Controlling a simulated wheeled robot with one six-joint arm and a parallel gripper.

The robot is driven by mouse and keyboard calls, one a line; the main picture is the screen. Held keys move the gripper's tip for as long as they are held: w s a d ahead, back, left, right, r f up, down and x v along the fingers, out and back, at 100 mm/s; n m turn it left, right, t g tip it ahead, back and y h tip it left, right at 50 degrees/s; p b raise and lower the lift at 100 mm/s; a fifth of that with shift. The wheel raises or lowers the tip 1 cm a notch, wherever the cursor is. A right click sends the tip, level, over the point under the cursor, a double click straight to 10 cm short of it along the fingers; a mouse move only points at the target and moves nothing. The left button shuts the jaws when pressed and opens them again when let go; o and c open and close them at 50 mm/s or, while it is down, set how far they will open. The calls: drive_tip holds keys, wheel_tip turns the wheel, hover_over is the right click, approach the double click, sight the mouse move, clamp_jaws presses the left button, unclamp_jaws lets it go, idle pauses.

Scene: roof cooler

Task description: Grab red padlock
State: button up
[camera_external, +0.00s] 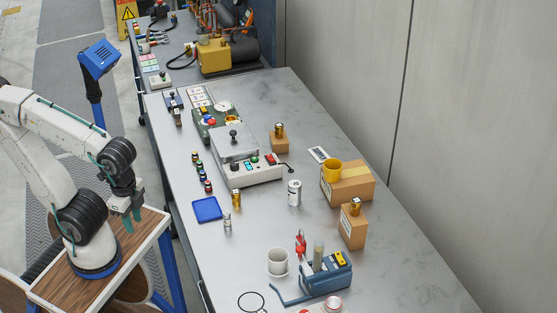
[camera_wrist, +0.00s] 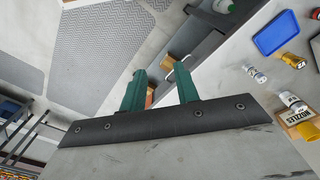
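A small red object (camera_external: 300,245) stands at the left end of the blue device near the front of the long grey table in the external view. It looks like the red padlock, but it is too small to be sure. My gripper (camera_external: 131,214) hangs over the wooden top of my base, left of the table and well away from the red object. In the wrist view my gripper (camera_wrist: 160,69) has its two green fingers apart with nothing held between them. No red padlock can be made out in the wrist view.
The blue device (camera_external: 325,277), a white cup (camera_external: 278,262) and a red-and-white roll (camera_external: 333,303) stand near the red object. A blue tray (camera_external: 207,209), a silver can (camera_external: 294,192) and cardboard boxes (camera_external: 348,185) are farther back.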

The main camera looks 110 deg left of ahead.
sight(304, 243)
drive_tip(key=w+a+f+n+t+h, duration=0.2)
drive_tip(key=w+a+f+n+h, duration=0.1)
drive_tip(key=w+a+n, duration=0.4)
drive_tip(key=w+a+f+n+t+h, duration=0.2)
drive_tip(key=w+a+f+n+h, duration=0.1)
drive_tip(key=w+a+f+n, duration=0.3)
drive_tip(key=w+a+f+n+t+h, duration=0.2)
drive_tip(key=w+a+f+n, duration=0.3)
drive_tip(key=w+a+n, duration=0.4)
drive_tip(key=shift+w+a+f+n+h, duration=0.15)
drive_tip(key=shift+w+a+h, duration=0.25)
drive_tip(key=shift+w+a, duration=0.9)
drive_tip(key=shift+w+a+f+n+h, duration=0.15)
drive_tip(key=shift+w+a+h, duration=0.25)
drive_tip(key=shift+w+a, duration=0.85)
drive_tip(key=shift+w+a+f+n+t, duration=0.2)
drive_tip(key=shift+w+a+n+t, duration=0.5)
drive_tip(key=shift+w+a+n, duration=0.45)
drive_tip(key=w+a+r+n+t, duration=0.3)
drive_tip(key=w+n, duration=0.1)
drive_tip(key=w, duration=0.1)
drive_tip(key=x, duration=0.5)
drive_tip(key=s+x, duration=0.1)
drive_tip(key=x, duration=0.1)
drive_tip(key=shift+w+d+f, duration=0.2)
drive_tip(key=shift+d+f, duration=0.2)
drive_tip(key=shift+f, duration=0.05)
clamp_jaws()
